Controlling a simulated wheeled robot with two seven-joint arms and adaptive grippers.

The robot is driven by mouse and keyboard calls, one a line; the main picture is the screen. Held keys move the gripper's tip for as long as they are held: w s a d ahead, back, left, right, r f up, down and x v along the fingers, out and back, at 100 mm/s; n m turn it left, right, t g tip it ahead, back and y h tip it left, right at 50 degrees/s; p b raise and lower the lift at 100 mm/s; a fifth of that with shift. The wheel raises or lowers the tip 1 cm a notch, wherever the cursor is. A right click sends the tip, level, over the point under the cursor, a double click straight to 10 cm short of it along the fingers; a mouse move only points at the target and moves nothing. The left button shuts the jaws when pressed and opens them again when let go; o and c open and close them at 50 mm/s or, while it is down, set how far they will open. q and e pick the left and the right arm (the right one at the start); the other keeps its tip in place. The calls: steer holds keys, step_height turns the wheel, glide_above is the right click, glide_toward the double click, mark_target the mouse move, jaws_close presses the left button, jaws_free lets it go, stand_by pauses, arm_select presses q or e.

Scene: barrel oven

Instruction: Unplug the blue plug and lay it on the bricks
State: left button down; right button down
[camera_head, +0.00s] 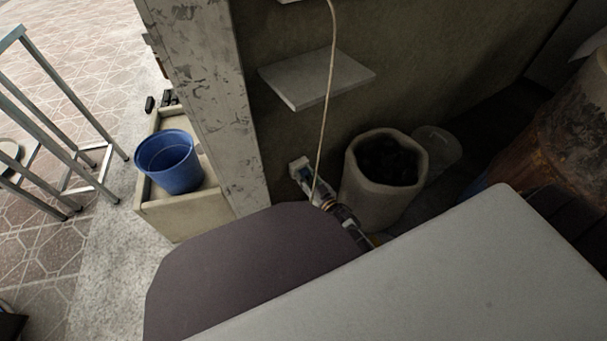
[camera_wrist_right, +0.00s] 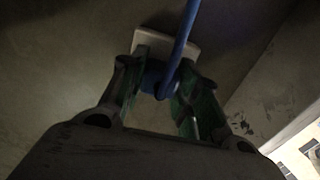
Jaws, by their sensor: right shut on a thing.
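The blue plug (camera_wrist_right: 158,80) is between the fingers of my right gripper (camera_wrist_right: 160,92) in the right wrist view, with a blue cord (camera_wrist_right: 184,40) rising from it. A pale wall socket (camera_wrist_right: 188,42) is right behind the plug. I cannot tell whether the plug is fully seated in it. In the head view my right gripper (camera_head: 308,182) is low at the wall, up against the socket (camera_head: 297,164), and largely hides the plug. I cannot make out the bricks for certain. My left gripper is not in view.
A stone-like pot (camera_head: 352,190) with dark contents stands just right of my right gripper. A wall shelf (camera_head: 318,80) is above, with a pale cord (camera_head: 328,80) hanging past it. A blue bucket (camera_head: 170,165) stands left, beyond the pillar (camera_head: 205,90). A rusty barrel (camera_head: 560,140) is at right.

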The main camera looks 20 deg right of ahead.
mark_target(306, 177)
steer(key=shift+s+d+p, duration=0.25)
steer(key=shift+s+p, duration=0.55)
steer(key=shift+s, duration=0.7)
steer(key=shift+s+d+p, duration=0.2)
steer(key=shift+s+p, duration=0.6)
steer(key=shift+s, duration=0.65)
steer(key=shift+s, duration=0.1)
stand_by(0.4)
